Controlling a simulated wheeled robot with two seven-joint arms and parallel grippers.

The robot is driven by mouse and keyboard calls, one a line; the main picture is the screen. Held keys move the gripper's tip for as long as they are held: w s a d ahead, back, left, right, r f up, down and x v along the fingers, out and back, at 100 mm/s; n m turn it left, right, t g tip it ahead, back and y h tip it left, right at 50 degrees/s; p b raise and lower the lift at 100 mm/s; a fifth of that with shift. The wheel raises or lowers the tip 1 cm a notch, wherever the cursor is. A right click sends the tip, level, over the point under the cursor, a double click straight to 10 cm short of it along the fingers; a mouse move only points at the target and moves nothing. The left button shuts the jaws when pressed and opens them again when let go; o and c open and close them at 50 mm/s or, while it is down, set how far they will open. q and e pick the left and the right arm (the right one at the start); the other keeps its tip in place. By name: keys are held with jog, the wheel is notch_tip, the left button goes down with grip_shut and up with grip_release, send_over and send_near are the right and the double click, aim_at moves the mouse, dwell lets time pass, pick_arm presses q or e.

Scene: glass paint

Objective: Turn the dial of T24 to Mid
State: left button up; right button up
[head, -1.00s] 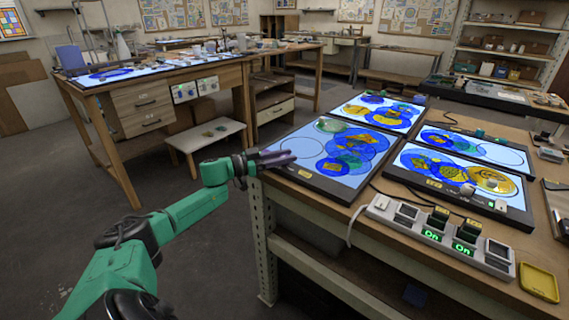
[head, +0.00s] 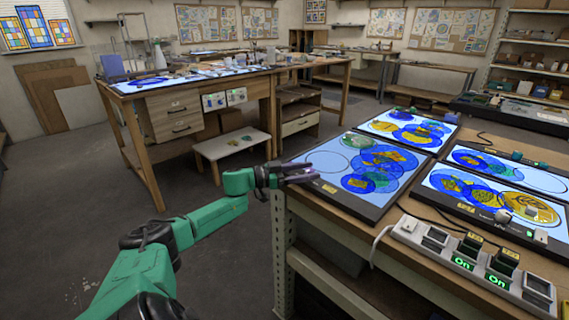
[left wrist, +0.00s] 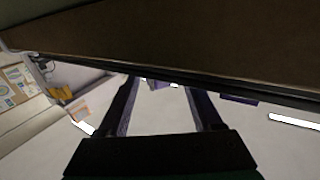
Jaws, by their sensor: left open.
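Several lit panels lie on the workbench at right, with small yellow labels too small to read, so I cannot tell which is T24. The front right panel (head: 447,184) has a round knob (head: 503,216) on its front edge, beside a small switch (head: 540,236). The front left panel (head: 322,164) has a yellow label (head: 329,188) at its front left edge; no dial is clear there. My left gripper (head: 312,174) is at that panel's left end, open and empty. Its spread fingers (left wrist: 164,100) show in the left wrist view. My right gripper is not in view.
A power strip (head: 420,232) with two green "On" displays lies at the front of the workbench (head: 385,218). Cables run between it and the panels. A second table (head: 150,87) and a low stool (head: 231,145) stand at left, with open floor in front.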

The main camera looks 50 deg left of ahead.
pick_arm(q)
jog(key=p+v, duration=0.3)
jog(key=v, duration=1)
jog(key=shift+s, duration=0.3)
jog(key=shift+a+r, duration=0.1)
